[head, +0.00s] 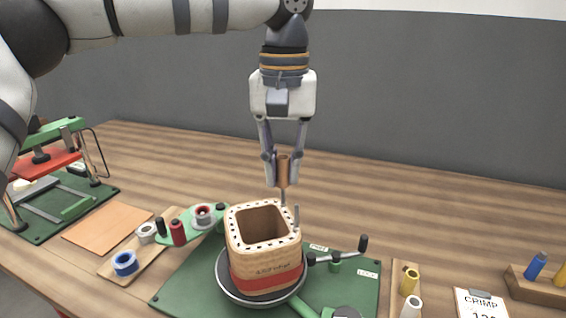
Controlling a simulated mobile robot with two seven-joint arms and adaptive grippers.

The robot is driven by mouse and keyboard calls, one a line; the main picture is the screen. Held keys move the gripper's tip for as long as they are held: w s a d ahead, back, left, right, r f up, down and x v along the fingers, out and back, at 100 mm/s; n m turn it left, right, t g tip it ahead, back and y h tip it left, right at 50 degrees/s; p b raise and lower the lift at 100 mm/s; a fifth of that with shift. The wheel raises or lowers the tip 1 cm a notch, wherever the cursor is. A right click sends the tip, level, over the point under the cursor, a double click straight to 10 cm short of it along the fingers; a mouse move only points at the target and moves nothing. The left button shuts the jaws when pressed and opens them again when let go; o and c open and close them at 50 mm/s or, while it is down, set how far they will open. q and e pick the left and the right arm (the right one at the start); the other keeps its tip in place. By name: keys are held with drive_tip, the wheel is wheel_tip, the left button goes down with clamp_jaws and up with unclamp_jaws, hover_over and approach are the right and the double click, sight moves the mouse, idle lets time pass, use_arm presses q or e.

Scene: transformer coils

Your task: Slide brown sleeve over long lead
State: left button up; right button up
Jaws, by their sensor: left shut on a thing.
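My left gripper (284,178) points straight down and is shut on the upright brown sleeve (284,170). The sleeve is above the back rim of the square wooden coil former (264,262), which has a red band and holes around its top. A thin grey lead (283,198) rises from the back rim directly below the sleeve and meets its lower end in the picture. I cannot tell whether its tip is inside the sleeve. A second grey lead (297,217) stands at the right rim. My right gripper is not in view.
The former stands on a round dark turntable (228,283) on a green base (185,283). A crank handle (363,243) sticks out right. Spools and a blue tape roll (125,263) lie left. Yellow and white spools (409,281) and a crimp card (480,303) lie right.

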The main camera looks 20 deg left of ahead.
use_arm(q)
drive_tip(key=shift+f, duration=0.1)
drive_tip(key=shift+f, duration=0.5)
drive_tip(key=shift+f, duration=0.35)
drive_tip(key=shift+f, duration=0.4)
drive_tip(key=o, duration=1.2)
drive_tip(key=shift+r, duration=0.1)
